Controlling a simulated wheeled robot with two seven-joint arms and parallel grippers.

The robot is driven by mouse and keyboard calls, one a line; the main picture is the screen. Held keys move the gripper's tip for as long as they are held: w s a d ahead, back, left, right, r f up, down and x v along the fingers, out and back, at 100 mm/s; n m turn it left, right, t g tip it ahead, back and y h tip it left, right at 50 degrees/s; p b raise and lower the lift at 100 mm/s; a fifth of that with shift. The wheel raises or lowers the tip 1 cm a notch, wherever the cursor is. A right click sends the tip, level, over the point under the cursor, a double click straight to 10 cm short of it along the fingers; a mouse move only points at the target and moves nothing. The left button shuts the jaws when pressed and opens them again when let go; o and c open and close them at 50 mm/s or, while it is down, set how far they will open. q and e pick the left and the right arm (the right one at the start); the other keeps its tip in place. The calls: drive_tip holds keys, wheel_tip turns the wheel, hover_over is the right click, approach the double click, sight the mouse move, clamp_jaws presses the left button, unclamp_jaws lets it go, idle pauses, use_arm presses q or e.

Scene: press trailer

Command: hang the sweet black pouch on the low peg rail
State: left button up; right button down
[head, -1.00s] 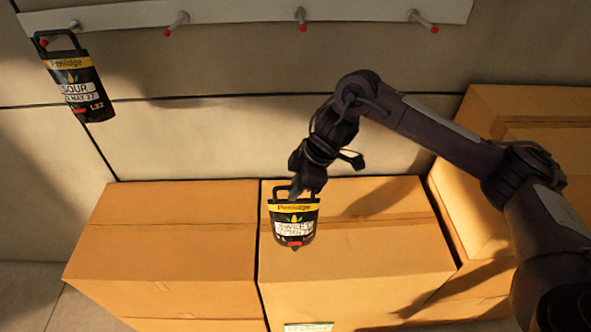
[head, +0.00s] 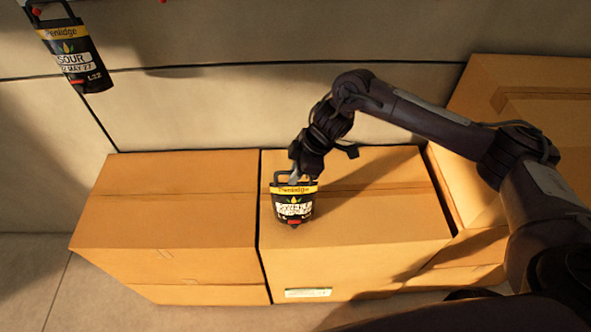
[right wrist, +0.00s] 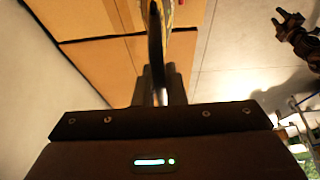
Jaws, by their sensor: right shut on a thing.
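The sweet black pouch (head: 294,203), with a yellow band and a white label, hangs upright by its black handle from my right gripper (head: 294,178) in the head view. The gripper is shut on the handle, and the pouch is in front of or over the middle carton. In the right wrist view the fingers (right wrist: 156,90) close on the pouch (right wrist: 156,45), seen edge-on. The peg rail is mostly above the head view; red peg tips (head: 163,1) show at its top edge. A dark jointed part (right wrist: 295,35), perhaps my left gripper, shows in the right wrist view; its jaws are unclear.
A sour black pouch (head: 70,50) hangs from a peg at the upper left. Cartons stand along the wall: one at left (head: 165,210), one in the middle (head: 380,225), others at right (head: 530,100).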

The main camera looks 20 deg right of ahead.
drive_tip(key=c, duration=1.5)
unclamp_jaws()
drive_tip(key=shift+r, duration=0.15)
drive_tip(key=shift+d+r, duration=0.15)
drive_tip(key=shift+r, duration=0.1)
drive_tip(key=b+v, duration=0.1)
drive_tip(key=v, duration=0.9)
drive_tip(key=shift+s+d+r, duration=0.25)
drive_tip(key=shift+d+r, duration=0.05)
drive_tip(key=shift+r, duration=0.35)
